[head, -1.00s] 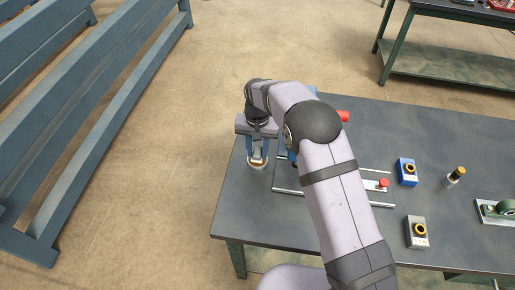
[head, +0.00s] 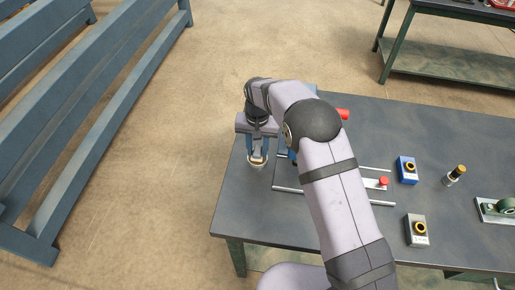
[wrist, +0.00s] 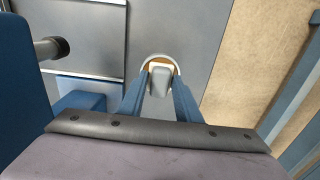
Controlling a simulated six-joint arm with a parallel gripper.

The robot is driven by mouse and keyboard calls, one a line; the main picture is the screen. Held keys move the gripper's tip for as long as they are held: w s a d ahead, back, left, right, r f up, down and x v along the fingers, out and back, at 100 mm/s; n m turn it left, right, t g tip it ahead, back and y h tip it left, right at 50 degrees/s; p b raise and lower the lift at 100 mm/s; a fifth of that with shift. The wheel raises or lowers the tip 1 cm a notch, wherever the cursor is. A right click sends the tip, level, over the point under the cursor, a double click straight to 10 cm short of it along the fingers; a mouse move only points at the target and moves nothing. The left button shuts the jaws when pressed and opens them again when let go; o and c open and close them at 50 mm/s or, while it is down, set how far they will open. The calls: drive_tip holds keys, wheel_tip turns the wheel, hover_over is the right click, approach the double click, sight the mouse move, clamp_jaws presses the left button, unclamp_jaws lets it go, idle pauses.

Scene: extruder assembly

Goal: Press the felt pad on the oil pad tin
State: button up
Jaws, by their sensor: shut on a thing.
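My gripper (wrist: 160,88) is shut on a pale grey-white block, which I take to be the felt pad (wrist: 160,77). It points down near the left end of the table. The oil pad tin (wrist: 157,56) is round, with a pale rim and an orange-brown inside. The held pad overlaps the tin's middle in the wrist view, and I cannot tell whether they touch. In the head view, the tin (head: 256,168) shows just below my gripper (head: 258,157). The fingers and pad hide part of the tin.
A rail fixture with a red knob (head: 383,182) lies right of the tin, partly behind my arm. A blue box (head: 407,170), a grey box (head: 416,232) and a small bottle (head: 454,176) stand farther right. The table's left edge is close to the tin.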

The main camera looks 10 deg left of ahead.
sight(258, 149)
drive_tip(key=shift+s+f, duration=0.1)
drive_tip(key=shift+f, duration=0.4)
idle(1.4)
drive_tip(key=shift+r, duration=0.15)
drive_tip(key=shift+r+p, duration=2.25)
drive_tip(key=shift+r, duration=1.15)
drive_tip(key=shift+r, duration=0.2)
drive_tip(key=w+d+r+n+p, duration=0.25)
drive_tip(key=d+r+n, duration=0.2)
drive_tip(key=r, duration=0.55)
drive_tip(key=w+d+r+n+p, duration=0.25)
drive_tip(key=r+n, duration=0.35)
drive_tip(key=r, duration=0.5)
drive_tip(key=s+d+r+m+p, duration=0.25)
drive_tip(key=d+m, duration=0.25)
drive_tip(key=d, duration=1.2)
drive_tip(key=s+d+f+m+b, duration=0.1)
drive_tip(key=s+f+m+b, duration=0.1)
drive_tip(key=s+f+m, duration=0.2)
wheel_tip(258, 149, down, 3)
drive_tip(key=shift+s+r+m+b, duration=0.15)
drive_tip(key=shift+m+b, duration=0.25)
drive_tip(key=shift+m, duration=0.35)
